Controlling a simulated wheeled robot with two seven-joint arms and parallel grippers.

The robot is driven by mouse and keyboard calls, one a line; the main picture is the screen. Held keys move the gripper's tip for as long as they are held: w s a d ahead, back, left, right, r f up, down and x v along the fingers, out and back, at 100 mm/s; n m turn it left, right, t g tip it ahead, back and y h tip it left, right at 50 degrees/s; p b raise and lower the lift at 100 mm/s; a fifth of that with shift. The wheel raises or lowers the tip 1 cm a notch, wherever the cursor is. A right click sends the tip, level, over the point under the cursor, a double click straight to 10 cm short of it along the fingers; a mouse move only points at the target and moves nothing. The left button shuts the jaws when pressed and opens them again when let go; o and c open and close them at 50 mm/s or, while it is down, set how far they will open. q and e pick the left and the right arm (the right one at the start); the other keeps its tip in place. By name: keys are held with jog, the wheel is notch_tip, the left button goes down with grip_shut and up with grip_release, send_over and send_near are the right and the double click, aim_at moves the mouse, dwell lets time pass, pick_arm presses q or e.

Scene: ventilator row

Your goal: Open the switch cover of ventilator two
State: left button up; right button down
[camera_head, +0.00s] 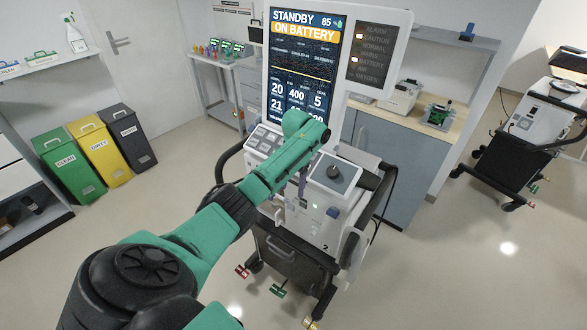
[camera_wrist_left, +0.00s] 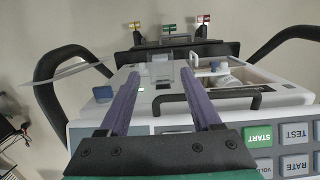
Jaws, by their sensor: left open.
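Ventilator two (camera_head: 305,228), a white machine marked 2 under a large screen, stands in the middle of the head view. My left gripper (camera_head: 302,190) points down over its front; only a little of its purple fingers shows there. In the left wrist view the two purple fingers (camera_wrist_left: 160,76) are apart. A small clear, greyish block, seemingly the switch cover (camera_wrist_left: 160,70), shows between their tips on the white housing. I cannot tell whether the fingers touch it or whether it is shut. In the head view my arm hides the cover. My right gripper is not in view.
A blue knob (camera_wrist_left: 103,94) sits left of the fingers, and a black handle (camera_wrist_left: 235,103) crosses on the right. The screen (camera_head: 303,60) reads STANDBY ON BATTERY. Another ventilator (camera_head: 545,115) stands far right. Labelled bins (camera_head: 100,152) stand left. Floor is clear front right.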

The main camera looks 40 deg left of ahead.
pick_arm(q)
notch_tip(320, 180, up, 7)
jog(key=shift+w+r+p, duration=0.2)
jog(key=shift+w+p, duration=0.15)
jog(key=shift+p, duration=0.1)
